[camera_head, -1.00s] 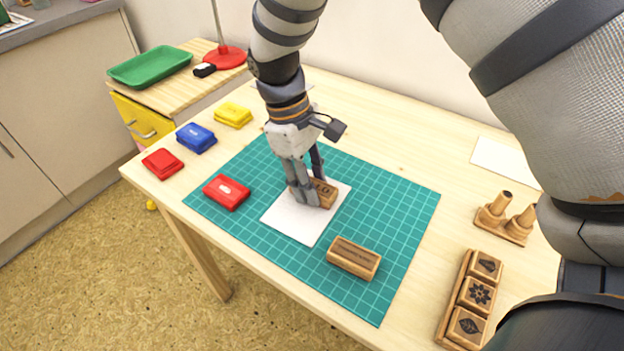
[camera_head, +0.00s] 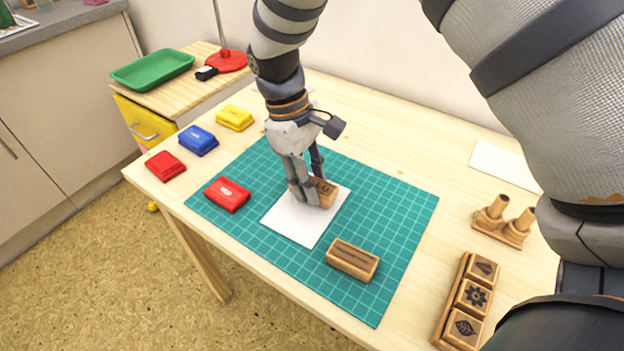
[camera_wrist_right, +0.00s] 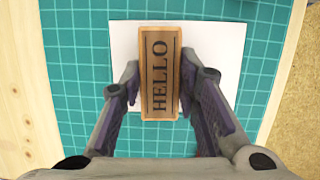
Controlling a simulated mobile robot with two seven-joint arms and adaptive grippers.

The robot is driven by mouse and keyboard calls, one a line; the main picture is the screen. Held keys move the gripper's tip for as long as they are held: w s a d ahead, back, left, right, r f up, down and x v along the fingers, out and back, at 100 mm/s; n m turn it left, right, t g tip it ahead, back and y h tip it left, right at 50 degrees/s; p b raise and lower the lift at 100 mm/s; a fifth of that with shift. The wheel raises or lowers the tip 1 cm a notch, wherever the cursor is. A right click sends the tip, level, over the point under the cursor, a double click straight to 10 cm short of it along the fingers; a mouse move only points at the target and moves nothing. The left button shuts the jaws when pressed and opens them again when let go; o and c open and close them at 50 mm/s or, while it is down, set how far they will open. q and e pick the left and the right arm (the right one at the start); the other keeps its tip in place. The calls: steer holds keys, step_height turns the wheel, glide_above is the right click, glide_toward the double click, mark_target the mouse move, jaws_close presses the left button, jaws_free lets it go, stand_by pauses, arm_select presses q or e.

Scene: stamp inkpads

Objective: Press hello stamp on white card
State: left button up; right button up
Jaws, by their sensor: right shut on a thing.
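The hello stamp (camera_wrist_right: 160,75) is a wooden block with HELLO on its top, seen in the right wrist view. My right gripper (camera_wrist_right: 158,85) is shut on its two long sides. In the head view my right gripper (camera_head: 314,196) holds the stamp (camera_head: 324,188) over the far part of the white card (camera_head: 298,224). The stamp is at or very near the card; I cannot see whether its underside touches. The card lies flat on the green cutting mat (camera_head: 385,215), and its visible part is blank. My left gripper is not in view.
A second wooden stamp (camera_head: 352,259) and a red inkpad (camera_head: 227,195) lie on the mat. Red (camera_head: 165,165), blue (camera_head: 198,140) and yellow (camera_head: 234,117) inkpads stand at the left. A stamp rack (camera_head: 468,301), a wooden holder (camera_head: 502,226) and another white card (camera_head: 505,165) are at the right.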

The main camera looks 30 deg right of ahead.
steer(key=shift+r+p, duration=0.7)
steer(key=shift+r, duration=2.05)
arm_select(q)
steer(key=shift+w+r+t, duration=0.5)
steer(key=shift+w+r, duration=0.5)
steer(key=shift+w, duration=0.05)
